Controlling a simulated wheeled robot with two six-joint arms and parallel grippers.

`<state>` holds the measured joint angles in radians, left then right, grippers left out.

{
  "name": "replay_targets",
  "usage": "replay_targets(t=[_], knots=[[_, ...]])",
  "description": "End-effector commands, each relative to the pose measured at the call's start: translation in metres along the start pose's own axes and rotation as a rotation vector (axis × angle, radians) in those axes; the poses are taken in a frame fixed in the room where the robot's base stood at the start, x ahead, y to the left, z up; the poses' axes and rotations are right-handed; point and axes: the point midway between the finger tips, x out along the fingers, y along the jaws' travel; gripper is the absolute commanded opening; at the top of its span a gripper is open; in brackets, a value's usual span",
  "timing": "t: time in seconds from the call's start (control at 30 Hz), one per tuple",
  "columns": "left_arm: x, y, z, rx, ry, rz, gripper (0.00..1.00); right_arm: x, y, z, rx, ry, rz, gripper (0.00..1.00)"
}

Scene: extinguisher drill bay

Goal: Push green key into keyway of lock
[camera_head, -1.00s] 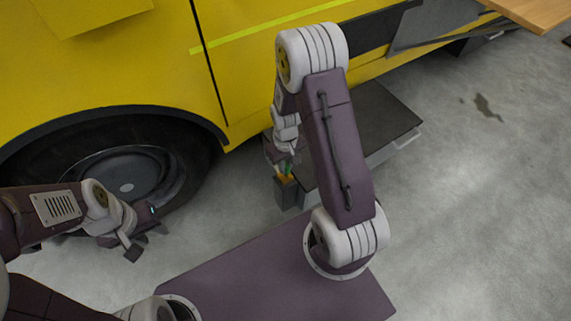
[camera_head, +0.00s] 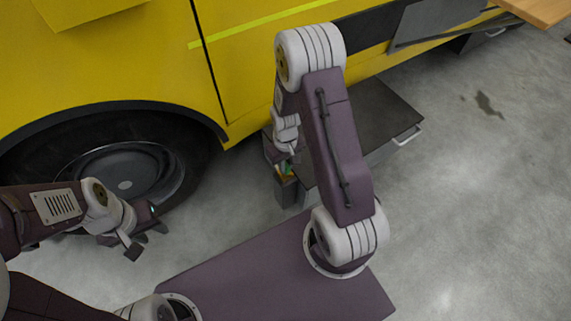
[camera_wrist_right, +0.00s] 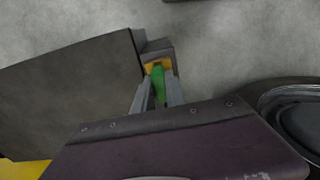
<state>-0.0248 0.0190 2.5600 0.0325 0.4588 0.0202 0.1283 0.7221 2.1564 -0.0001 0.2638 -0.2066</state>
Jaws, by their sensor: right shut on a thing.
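The green key (camera_wrist_right: 157,84) stands between the two grey fingers of my right gripper (camera_wrist_right: 159,88), which is shut on it. In the head view the key (camera_head: 287,169) is a small green patch under my right gripper (camera_head: 284,163). The lock is a grey block with an orange-brass face (camera_wrist_right: 152,66); in the head view its grey body (camera_head: 288,192) shows below the gripper. The key's far end meets the brass face in the wrist view. The keyway is too small to make out, so I cannot tell how deep the key sits. My left gripper (camera_head: 146,238) is open and empty, far left.
A dark flat-topped box (camera_head: 375,115) with a side handle stands right beside the lock. A yellow vehicle (camera_head: 130,70) with a black wheel (camera_head: 120,170) fills the back. A wooden tabletop (camera_head: 540,10) is top right.

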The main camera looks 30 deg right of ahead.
Motion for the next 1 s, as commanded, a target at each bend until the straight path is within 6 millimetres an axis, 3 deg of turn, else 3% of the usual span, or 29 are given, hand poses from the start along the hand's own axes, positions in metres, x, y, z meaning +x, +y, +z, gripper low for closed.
replay_targets(t=[0.83, 0.87, 0.9, 0.93, 1.0], knots=[[0.007, 0.0, 0.001, 0.0, 0.0, 0.0, 0.36, 0.012, 0.0, 0.0, 0.0, 0.001, 0.0, 0.0], [0.007, 0.0, 0.001, 0.0, 0.0, 0.0, 0.36, 0.012, 0.0, 0.0, 0.0, 0.001, 0.0, 0.24], [0.007, 0.0, 0.001, 0.0, 0.0, 0.0, 0.36, 0.012, 0.0, 0.0, 0.0, 0.001, 0.0, 0.35], [0.007, 0.0, 0.001, 0.0, 0.0, 0.0, 0.36, 0.012, 0.0, 0.0, 0.0, 0.001, 0.0, 0.41], [0.007, 0.0, 0.001, 0.0, 0.0, 0.0, 0.36, 0.012, 0.0, 0.0, 0.0, 0.001, 0.0, 0.41]])
